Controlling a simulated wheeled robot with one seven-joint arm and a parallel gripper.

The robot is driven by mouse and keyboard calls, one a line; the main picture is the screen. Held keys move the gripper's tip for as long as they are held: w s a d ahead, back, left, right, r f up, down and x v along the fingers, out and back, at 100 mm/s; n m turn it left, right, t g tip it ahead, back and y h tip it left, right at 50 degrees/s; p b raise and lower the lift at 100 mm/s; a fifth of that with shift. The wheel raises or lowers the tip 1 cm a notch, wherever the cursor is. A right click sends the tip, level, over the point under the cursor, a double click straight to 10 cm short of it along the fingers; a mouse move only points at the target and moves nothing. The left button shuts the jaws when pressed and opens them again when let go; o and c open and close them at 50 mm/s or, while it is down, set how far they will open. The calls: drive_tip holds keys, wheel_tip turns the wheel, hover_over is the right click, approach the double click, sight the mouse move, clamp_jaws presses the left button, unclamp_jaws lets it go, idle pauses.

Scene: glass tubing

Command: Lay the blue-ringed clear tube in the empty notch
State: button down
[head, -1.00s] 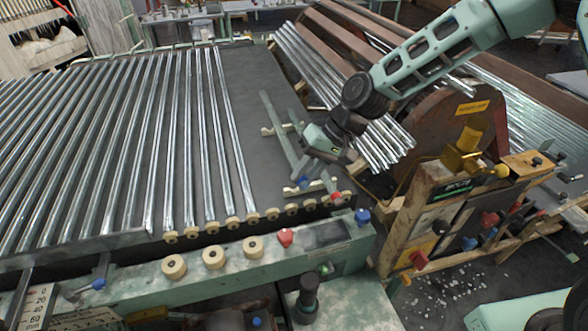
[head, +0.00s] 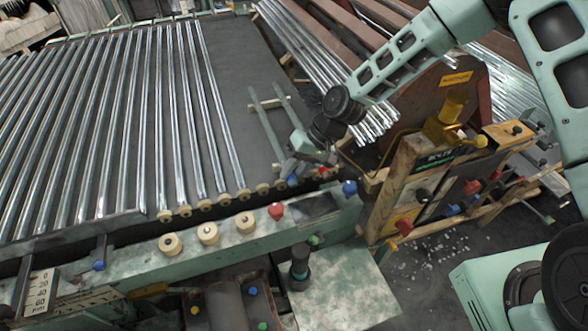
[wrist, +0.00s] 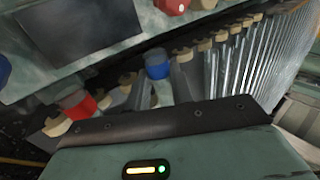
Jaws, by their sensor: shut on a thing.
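My gripper (head: 297,165) is shut on the tube near that end. The near end is close to a row of beige supports (head: 264,189) along the bench's front edge. I cannot tell which gap is the empty notch, or whether the tube touches the supports.
Shiny tubes (head: 150,120) lie side by side on the left; dark bench (head: 235,70) is bare beside them. A red-ringed piece (head: 322,172) is just right of my gripper. A wooden panel with coloured knobs (head: 425,185) stands at right.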

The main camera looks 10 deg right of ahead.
drive_tip(key=shift+s+d+f+b, duration=0.15)
drive_tip(key=shift+f+b, duration=0.15)
drive_tip(key=shift+f, duration=0.25)
drive_tip(key=c, duration=1.5)
unclamp_jaws()
drive_tip(key=shift+f, duration=0.1)
drive_tip(key=shift+r+p, duration=0.45)
drive_tip(key=shift+r, duration=0.05)
drive_tip(key=shift+w+d+r, duration=0.1)
drive_tip(key=shift+w+r, duration=0.1)
drive_tip(key=shift+r, duration=0.05)
drive_tip(key=b+v, duration=0.4)
drive_tip(key=v, duration=0.6)
drive_tip(key=s+r+n+h, duration=0.2)
drive_tip(key=s+r, duration=0.3)
drive_tip(key=s, duration=0.8)
drive_tip(key=s+r+n+t+h, duration=0.1)
drive_tip(key=s+r+n+h, duration=0.2)
drive_tip(key=s, duration=1.1)
wheel_tip(320, 180, up, 3)
drive_tip(key=shift+d+f+n+h, duration=0.1)
drive_tip(key=shift+d+n+h, duration=0.2)
drive_tip(key=shift+d+h, duration=0.2)
